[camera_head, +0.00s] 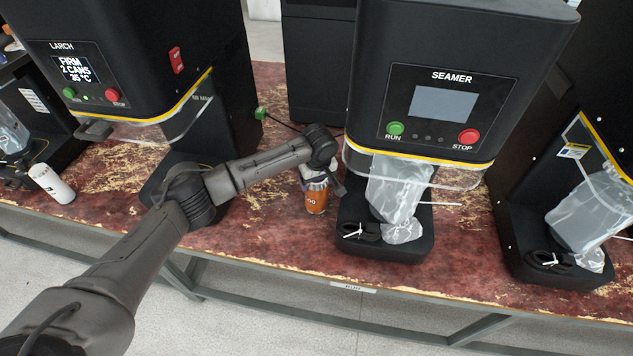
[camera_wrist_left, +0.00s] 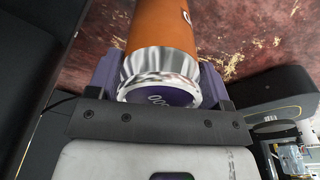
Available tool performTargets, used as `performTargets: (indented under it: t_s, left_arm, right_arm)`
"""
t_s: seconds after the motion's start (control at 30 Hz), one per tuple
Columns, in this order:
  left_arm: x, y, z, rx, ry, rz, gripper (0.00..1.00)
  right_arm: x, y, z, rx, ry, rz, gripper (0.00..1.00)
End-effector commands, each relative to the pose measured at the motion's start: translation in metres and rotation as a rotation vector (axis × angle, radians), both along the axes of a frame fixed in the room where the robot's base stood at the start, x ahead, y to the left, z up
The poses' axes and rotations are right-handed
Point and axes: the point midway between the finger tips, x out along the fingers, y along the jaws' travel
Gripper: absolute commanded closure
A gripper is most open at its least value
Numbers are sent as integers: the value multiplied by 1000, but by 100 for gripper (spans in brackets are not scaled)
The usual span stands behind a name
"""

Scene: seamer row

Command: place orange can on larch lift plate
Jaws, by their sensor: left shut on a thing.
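The orange can (camera_head: 316,203) is roughly upright at the table, left of the seamer's base. In the left wrist view the can (camera_wrist_left: 163,25) has a silver end and sits between the purple fingers. My left gripper (camera_head: 319,184) is shut on it; in the wrist view the gripper (camera_wrist_left: 160,82) is at its silver end. I cannot tell whether the can touches the table. The larch machine (camera_head: 130,50) stands at the left, its screen reading "FIRM 2 CANS". Its dark base (camera_head: 152,186) is partly behind my left arm, and I cannot make out the lift plate. My right gripper is not in view.
The seamer (camera_head: 455,60) stands right of the can, with clear wrap and dark items on its base (camera_head: 380,243). Another machine (camera_head: 575,180) is at the far right. The worn red table (camera_head: 265,235) is bare in front.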

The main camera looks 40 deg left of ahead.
Motion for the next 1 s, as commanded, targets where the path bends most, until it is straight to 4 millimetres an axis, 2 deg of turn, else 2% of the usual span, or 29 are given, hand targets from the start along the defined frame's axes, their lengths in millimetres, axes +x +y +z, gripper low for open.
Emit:
performTargets:
  t_s: [0.37, 0.4, 0.67, 0.93, 1.0]
  left_arm:
    - [1, 0, 0, -1, -3, 0, 91]
    - [0, -1, -2, -1, 0, -1, 26]
    - [0, 0, -3, 0, -1, 0, 2]
    - [0, 0, -2, 0, -2, 0, 2]
    - [0, 0, 4, 0, -2, 0, 2]
  right_arm:
    - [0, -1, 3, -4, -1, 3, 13]
    - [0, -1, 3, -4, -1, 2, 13]
    - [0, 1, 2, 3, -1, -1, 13]
    - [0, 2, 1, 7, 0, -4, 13]
    - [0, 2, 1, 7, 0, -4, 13]
